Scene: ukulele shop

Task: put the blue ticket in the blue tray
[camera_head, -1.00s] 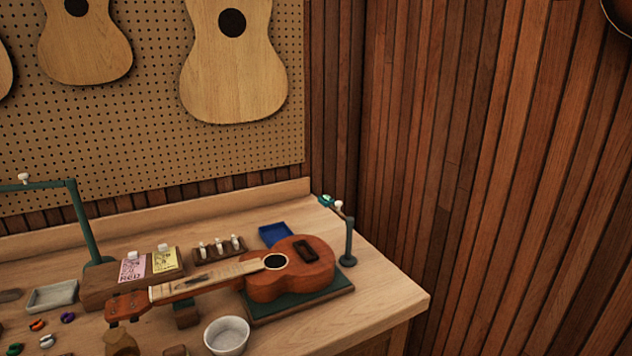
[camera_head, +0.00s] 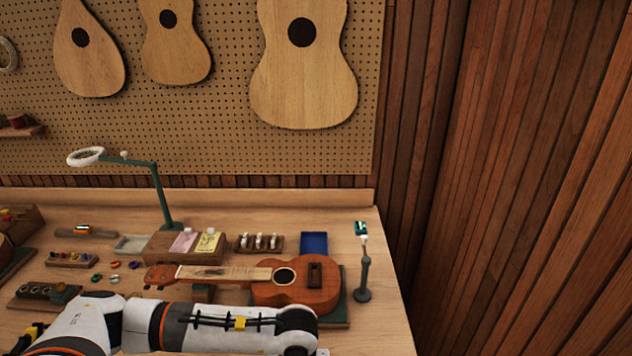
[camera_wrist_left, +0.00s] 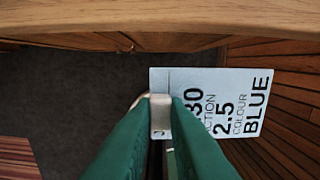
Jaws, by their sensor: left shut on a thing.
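The blue ticket (camera_wrist_left: 245,105) is a pale card printed with black text that includes "BLUE". In the left wrist view it extends to the right of my left gripper (camera_wrist_left: 160,115), whose green fingers are shut on the pale tab at its edge. The ticket hangs over dark floor, apart from the wooden table edge. In the head view my left arm crosses the bottom of the picture, but its fingers and the ticket are out of sight. The blue tray (camera_head: 314,243) lies flat and looks empty on the bench, behind the ukulele. My right gripper is not in view.
The ukulele (camera_head: 300,293) on its green mat lies between my arm and the tray. A small stand (camera_head: 363,280) rises right of it. A wooden block (camera_head: 160,247) with pink and yellow tickets and a rack (camera_head: 243,246) stand left of the tray.

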